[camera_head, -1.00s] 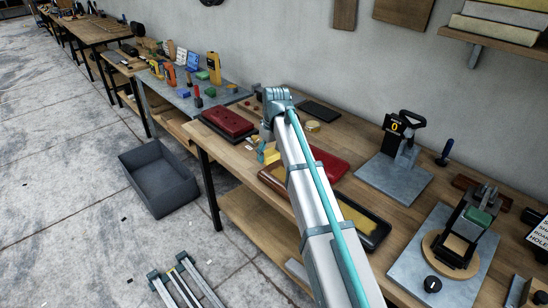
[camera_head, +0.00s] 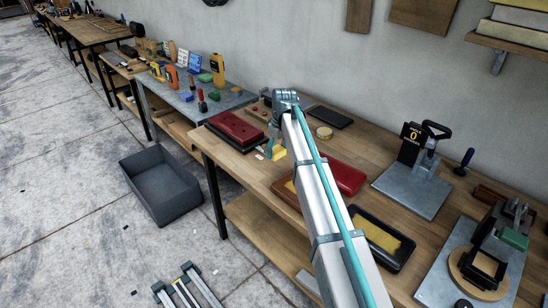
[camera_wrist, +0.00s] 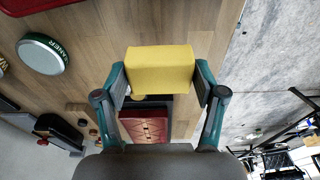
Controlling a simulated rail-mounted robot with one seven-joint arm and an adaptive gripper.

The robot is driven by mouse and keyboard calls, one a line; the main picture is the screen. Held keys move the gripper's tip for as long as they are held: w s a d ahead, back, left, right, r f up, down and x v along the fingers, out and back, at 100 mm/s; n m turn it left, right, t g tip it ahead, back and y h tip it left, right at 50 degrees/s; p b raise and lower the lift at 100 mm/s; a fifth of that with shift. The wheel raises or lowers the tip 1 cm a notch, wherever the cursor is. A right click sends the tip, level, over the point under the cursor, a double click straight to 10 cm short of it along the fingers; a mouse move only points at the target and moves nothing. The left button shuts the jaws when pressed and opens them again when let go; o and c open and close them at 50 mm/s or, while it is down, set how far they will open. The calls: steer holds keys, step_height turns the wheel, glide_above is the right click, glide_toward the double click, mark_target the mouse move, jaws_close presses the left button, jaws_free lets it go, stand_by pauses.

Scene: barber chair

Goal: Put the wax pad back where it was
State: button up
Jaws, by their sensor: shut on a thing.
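The wax pad, a yellow block (camera_wrist: 160,68), sits between the two teal fingers of my gripper (camera_wrist: 162,86) in the wrist view. My gripper is shut on it. In the head view the yellow pad (camera_head: 279,154) shows beside my gripper (camera_head: 273,150), over the workbench (camera_head: 225,167) near its front edge. An open dark tray with a yellow inside (camera_head: 385,240) lies right of my arm. A brown tray (camera_head: 285,190) is partly hidden behind my arm.
A closed dark red box (camera_head: 237,127) lies left of my gripper. A red lid (camera_head: 345,178) and a round tin (camera_head: 324,132) lie to its right. A black slab (camera_head: 330,117) is behind. A metal press (camera_head: 412,190) stands further right. A grey bin (camera_head: 160,188) is on the floor.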

mark_target(277, 146)
steer(key=w+f, duration=0.1)
steer(key=w+a+f, duration=0.1)
steer(key=f, duration=0.1)
steer(key=w+f+p, duration=0.1)
steer(key=shift+w+a+f, duration=0.2)
steer(key=shift+w+f, duration=0.1)
steer(key=shift+f, duration=0.05)
steer(key=shift+f+p, duration=0.45)
steer(key=shift+f, duration=1.25)
steer(key=shift+f, duration=0.15)
steer(key=o, duration=1)
steer(key=r+b, duration=0.1)
steer(key=r, duration=0.3)
steer(key=d+r, duration=0.1)
steer(key=r, duration=0.3)
steer(key=s+r+b, duration=0.1)
steer(key=r, duration=0.3)
steer(key=shift+d+r+b, duration=0.15)
steer(key=shift+b, duration=0.15)
